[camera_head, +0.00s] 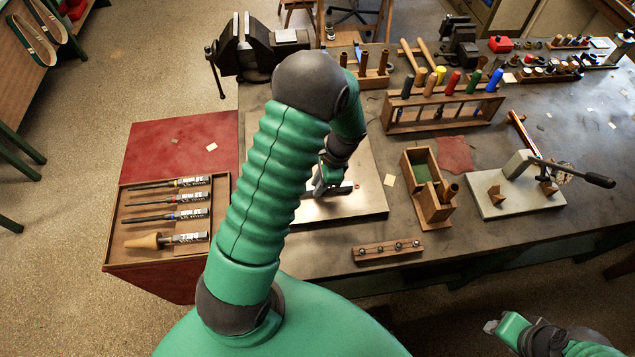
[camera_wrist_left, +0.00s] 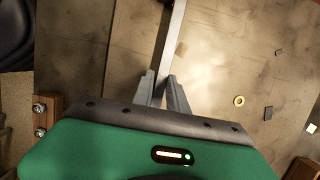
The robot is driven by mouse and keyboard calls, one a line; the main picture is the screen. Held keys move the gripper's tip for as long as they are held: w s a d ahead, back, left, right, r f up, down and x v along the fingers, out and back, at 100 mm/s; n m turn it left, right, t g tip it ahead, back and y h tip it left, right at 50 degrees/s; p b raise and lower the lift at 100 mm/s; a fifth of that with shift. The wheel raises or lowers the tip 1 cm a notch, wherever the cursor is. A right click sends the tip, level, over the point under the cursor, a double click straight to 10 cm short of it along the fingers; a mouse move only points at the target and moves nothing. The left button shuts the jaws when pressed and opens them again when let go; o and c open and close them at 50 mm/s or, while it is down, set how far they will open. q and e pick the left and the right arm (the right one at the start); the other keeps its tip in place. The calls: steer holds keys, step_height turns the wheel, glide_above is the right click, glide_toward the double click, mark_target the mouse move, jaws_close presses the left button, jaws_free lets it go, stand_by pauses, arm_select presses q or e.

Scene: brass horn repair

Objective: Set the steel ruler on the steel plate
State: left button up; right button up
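The steel plate (camera_head: 345,207) is a pale square sheet on the bench, partly hidden behind my left arm. My left gripper (camera_head: 327,184) is over the plate. In the left wrist view my left gripper's fingers (camera_wrist_left: 161,86) are close on both sides of the steel ruler (camera_wrist_left: 174,38), a narrow grey strip running up out of the picture. The ruler is over the plate; whether it touches the plate cannot be told. In the head view the arm hides most of the ruler. My right gripper (camera_head: 491,327) is low at the right, off the bench; its fingers are unclear.
A small brass ring (camera_wrist_left: 239,100) lies on the plate. A vise (camera_head: 253,50) stands behind.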

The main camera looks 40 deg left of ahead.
arm_select(q)
steer(key=o, duration=0.3)
steer(key=shift+w+d+r, duration=0.15)
steer(key=shift+d, duration=0.35)
steer(key=shift+a, duration=0.45)
steer(key=shift+w+a+r, duration=0.1)
steer(key=shift+a+r, duration=0.1)
steer(key=b+v, duration=0.1)
steer(key=v, duration=0.5)
steer(key=shift+w, duration=0.1)
step_height(320, 180, up, 5)
steer(key=d, duration=0.3)
steer(key=s+d+f+n+t+b, duration=0.1)
steer(key=s+d+n, duration=0.1)
steer(key=d, duration=0.2)
steer(key=s+d+f+n+t+h+b, duration=0.1)
steer(key=s+d+n+t, duration=0.1)
steer(key=s+d+n, duration=0.1)
steer(key=s+d+f+n+t+h+b, duration=0.1)
steer(key=s+d+n+t, duration=0.1)
steer(key=d, duration=0.2)
steer(key=shift+s+d+f+n, duration=0.15)
steer(key=shift+d+f+n, duration=0.2)
steer(key=shift+n, duration=0.05)
arm_select(e)
steer(key=x, duration=0.4)
steer(key=shift+s+d+f, duration=0.15)
steer(key=shift+s+f, duration=0.05)
steer(key=shift+s, duration=0.1)
